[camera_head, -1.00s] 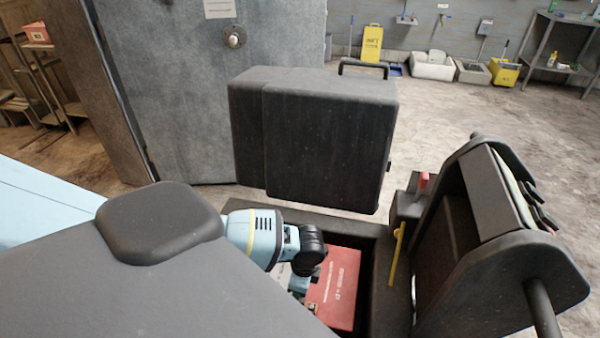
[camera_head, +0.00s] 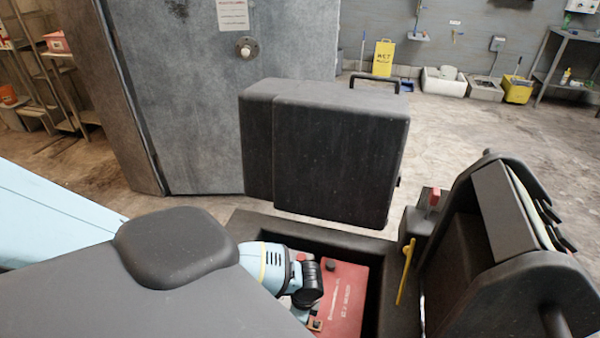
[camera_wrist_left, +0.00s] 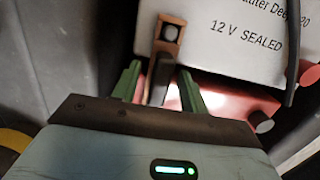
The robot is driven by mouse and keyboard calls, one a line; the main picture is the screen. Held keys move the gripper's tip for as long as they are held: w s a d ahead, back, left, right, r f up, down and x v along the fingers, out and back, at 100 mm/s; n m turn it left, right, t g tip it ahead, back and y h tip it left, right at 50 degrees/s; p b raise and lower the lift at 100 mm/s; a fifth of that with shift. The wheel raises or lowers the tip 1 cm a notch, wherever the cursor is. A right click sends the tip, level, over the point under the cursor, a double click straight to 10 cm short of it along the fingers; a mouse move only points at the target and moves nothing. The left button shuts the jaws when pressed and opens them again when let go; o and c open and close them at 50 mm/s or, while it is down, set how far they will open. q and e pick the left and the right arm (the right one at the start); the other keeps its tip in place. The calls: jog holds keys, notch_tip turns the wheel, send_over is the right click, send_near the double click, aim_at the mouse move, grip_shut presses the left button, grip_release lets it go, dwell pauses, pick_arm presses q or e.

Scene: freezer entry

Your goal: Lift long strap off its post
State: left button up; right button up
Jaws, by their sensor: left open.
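A copper-brown strap (camera_wrist_left: 169,50) with a dark post end in a square hole lies against a pale battery (camera_wrist_left: 225,40) marked "12 V SEALED" in the left wrist view. My left gripper (camera_wrist_left: 160,82) is open, its two green fingers on either side of the strap's dark lower part. I cannot tell whether they touch it. In the head view my left wrist reaches into a dark open compartment (camera_head: 290,228), beside a red battery (camera_head: 345,295); a small copper piece (camera_head: 317,323) shows below the wrist. My right gripper is not in view.
A dark raised cover (camera_head: 335,150) stands behind the compartment. A yellow handle (camera_head: 405,270) and a red knob (camera_head: 434,199) are on its right, next to a dark seat-like frame (camera_head: 500,230). A black cable (camera_wrist_left: 292,70) hangs near the pale battery.

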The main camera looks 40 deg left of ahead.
pick_arm(q)
grip_shut()
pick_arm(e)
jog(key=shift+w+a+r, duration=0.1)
pick_arm(q)
jog(key=shift+r, duration=0.1)
